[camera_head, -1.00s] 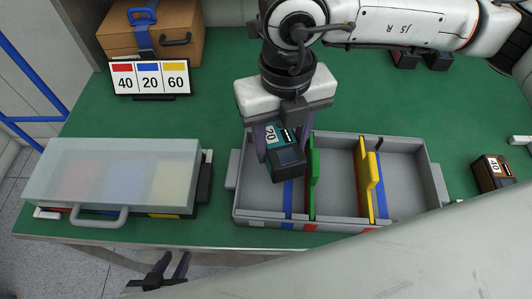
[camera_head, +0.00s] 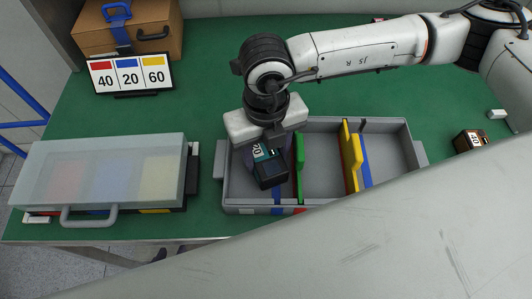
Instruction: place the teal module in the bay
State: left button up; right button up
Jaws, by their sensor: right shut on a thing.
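The teal module (camera_head: 261,153), a dark block with a teal label reading 20, is held by my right gripper (camera_head: 268,160). The module hangs tilted over the left bay of the grey tray (camera_head: 228,190), beside the green divider (camera_head: 299,165). I cannot tell whether it touches the tray floor. My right gripper is shut on the module, and its fingers are partly hidden by its own wrist and the module. Only dark tips of my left gripper (camera_head: 171,252) show at the bottom, behind a pale arm link, so its opening is unclear.
A yellow divider (camera_head: 351,155) stands farther right in the tray. A clear-lidded case (camera_head: 100,170) is at the left. A sign (camera_head: 130,75) reads 40, 20, 60 before a brown case (camera_head: 150,35). A dark module labelled 40 (camera_head: 473,140) lies right of the tray.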

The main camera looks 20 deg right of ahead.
aim_at(266, 156)
jog(key=o, duration=0.9)
notch_tip(266, 156, up, 12)
jog(key=shift+r, duration=0.15)
